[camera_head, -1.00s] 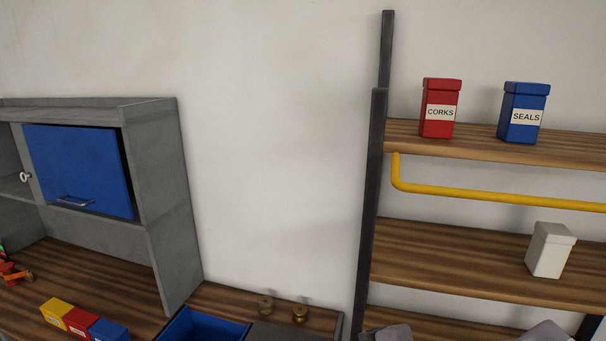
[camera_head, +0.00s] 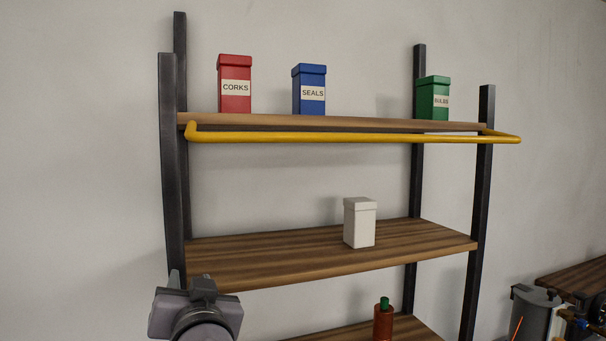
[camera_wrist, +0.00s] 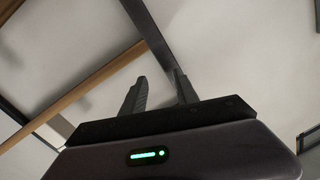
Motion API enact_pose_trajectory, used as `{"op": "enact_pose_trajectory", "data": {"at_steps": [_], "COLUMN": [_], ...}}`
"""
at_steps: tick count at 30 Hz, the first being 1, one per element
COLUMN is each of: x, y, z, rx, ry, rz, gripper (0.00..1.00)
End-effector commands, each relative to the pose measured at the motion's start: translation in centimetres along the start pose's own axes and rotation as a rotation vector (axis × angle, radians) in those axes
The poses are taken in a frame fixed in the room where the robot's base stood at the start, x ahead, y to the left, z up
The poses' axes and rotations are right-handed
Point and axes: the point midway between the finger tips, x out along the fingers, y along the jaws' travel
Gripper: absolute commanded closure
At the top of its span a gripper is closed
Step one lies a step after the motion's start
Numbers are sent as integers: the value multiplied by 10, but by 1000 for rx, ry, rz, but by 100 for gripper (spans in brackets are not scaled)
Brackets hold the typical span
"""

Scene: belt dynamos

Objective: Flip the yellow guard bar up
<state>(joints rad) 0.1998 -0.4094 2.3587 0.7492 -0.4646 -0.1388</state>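The yellow guard bar (camera_head: 340,137) runs across the front of the top shelf, just below the level of its board. Its ends bend back toward the dark posts at both sides. My gripper (camera_head: 190,279) is at the lower left of the head view, in front of the left post and well below the bar. In the wrist view my gripper (camera_wrist: 159,77) has its two fingers apart with nothing seen between them. The guard bar cannot be told for certain in the wrist view.
A red CORKS box (camera_head: 235,84), a blue SEALS box (camera_head: 309,90) and a green box (camera_head: 432,99) stand on the top shelf. A white box (camera_head: 359,222) stands on the middle shelf (camera_head: 285,252). A red-brown bottle (camera_head: 383,323) stands lower. The wall left is clear.

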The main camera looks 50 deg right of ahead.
Motion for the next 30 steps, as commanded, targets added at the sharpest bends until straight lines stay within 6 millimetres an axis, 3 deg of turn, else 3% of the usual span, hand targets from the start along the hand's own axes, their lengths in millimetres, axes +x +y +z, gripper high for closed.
{"op": "enact_pose_trajectory", "data": {"at_steps": [2,4,6,9,12,15,23,30], "x": [18,9,-17,-59,-84,-93,-97,-99], "y": [56,111,154,187,192,189,189,215], "z": [-55,-101,-134,-160,-170,-174,-185,-246], "rx": [-67,-174,-322,-570,-790,-927,-973,-972], "ry": [253,464,624,744,770,758,756,757], "rz": [210,452,718,1071,1320,1451,1491,1494], "gripper": [64,64,64,64,64,64,64,64]}}
